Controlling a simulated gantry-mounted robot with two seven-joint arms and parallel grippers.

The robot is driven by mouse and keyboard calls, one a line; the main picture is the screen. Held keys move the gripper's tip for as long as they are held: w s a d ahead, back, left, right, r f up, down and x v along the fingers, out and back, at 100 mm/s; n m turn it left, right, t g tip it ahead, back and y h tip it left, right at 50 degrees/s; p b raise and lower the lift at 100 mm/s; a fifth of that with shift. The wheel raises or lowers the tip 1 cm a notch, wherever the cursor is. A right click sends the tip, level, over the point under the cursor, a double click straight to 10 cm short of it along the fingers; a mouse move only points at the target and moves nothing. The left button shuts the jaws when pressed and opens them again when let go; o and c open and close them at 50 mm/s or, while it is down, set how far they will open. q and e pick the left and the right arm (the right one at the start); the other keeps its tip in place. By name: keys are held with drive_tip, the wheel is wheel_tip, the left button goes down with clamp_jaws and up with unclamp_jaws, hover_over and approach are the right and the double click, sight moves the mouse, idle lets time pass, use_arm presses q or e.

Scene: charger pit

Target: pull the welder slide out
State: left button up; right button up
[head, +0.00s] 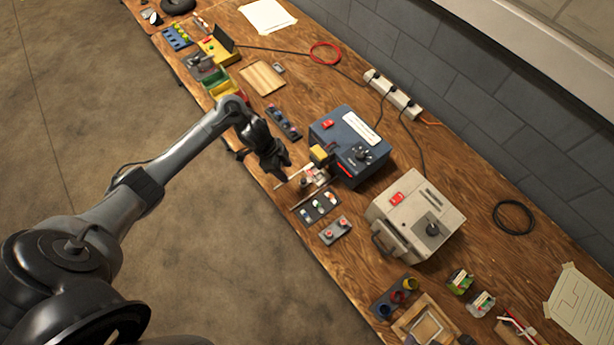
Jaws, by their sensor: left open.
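A blue box with a red switch, a white label and a dark knob (350,145) stands on the wooden bench near the middle of the head view; I take it to be the welder. At its front left a yellow block (319,155) sits above a small pale, rail-like assembly (311,178), which looks like the slide. How far it sticks out is hard to tell. My left gripper (285,174) is open and empty, just left of this assembly. I cannot tell whether it touches. My right gripper is not in view.
A beige box (416,212) with a front handle stands to the right. A power strip (392,94) with cables lies behind. Bare bench (500,265) shows at right.

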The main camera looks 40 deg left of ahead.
sight(303, 180)
use_arm(q)
drive_tip(key=shift+t, duration=0.3)
drive_tip(key=b+x, duration=0.1)
drive_tip(key=x, duration=0.2)
drive_tip(key=w+b+x, duration=0.1)
drive_tip(key=x, duration=0.3)
drive_tip(key=w+b+x, duration=0.1)
drive_tip(key=x, duration=0.2)
drive_tip(key=shift+w+a, duration=0.1)
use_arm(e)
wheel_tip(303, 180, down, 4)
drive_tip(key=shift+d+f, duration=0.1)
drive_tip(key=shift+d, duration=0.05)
use_arm(q)
clamp_jaws()
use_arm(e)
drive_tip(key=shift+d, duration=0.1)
